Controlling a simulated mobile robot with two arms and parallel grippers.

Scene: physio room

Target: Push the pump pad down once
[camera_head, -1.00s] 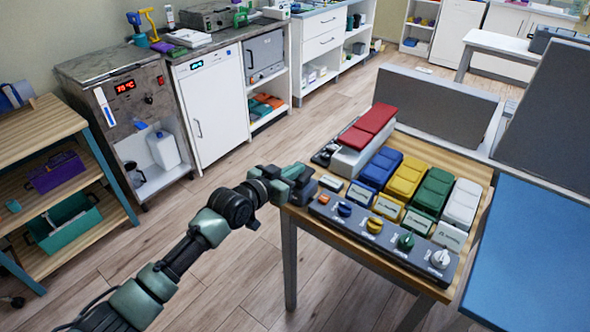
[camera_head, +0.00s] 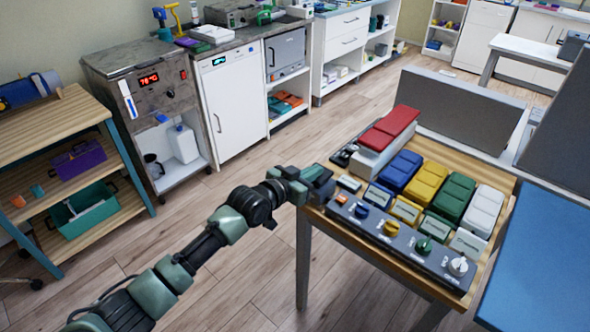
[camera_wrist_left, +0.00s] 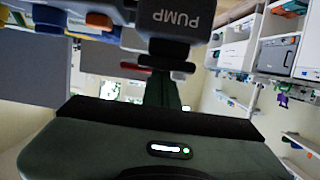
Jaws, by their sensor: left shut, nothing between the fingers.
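A red two-part pad (camera_head: 390,127) lies on a raised pale block (camera_head: 372,160) at the left of the wooden table. In the left wrist view, a grey block (camera_wrist_left: 205,20) marked PUMP appears upside down, close to the fingers. I cannot tell for certain which block in the head view carries that word. My left gripper (camera_head: 325,184) is shut and empty at the table's left front edge, beside a small label block (camera_head: 348,184). Its dark fingertips also show in the left wrist view (camera_wrist_left: 168,54), at or close to the PUMP block; contact is unclear.
Blue (camera_head: 401,171), yellow (camera_head: 426,180), green (camera_head: 454,197) and white (camera_head: 482,211) pads stand in a row to the right. A grey console (camera_head: 400,243) with coloured knobs runs along the table's front. A blue couch (camera_head: 545,260) is at the right. The floor left of the table is clear.

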